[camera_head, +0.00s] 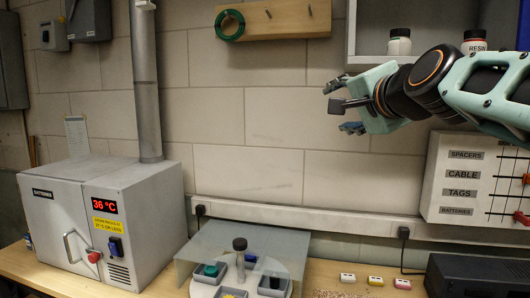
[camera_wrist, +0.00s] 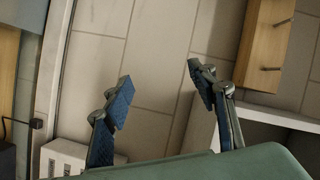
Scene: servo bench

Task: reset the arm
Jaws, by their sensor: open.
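My gripper (camera_head: 345,104) is raised in the head view, in front of the block wall and well above the bench. My arm reaches in from the right edge, and the gripper points left. In the wrist view my gripper (camera_wrist: 160,95) shows two fingers with blue pads, spread wide apart. Nothing is between the fingers.
A grey battery cabinet (camera_head: 60,215) reading 36 °C stands at left. A round tray (camera_head: 203,291) with small bins sits under a clear shield (camera_head: 215,240). A shelf (camera_head: 345,55) with bottles is behind my arm. A labelled panel (camera_head: 440,190) hangs at right.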

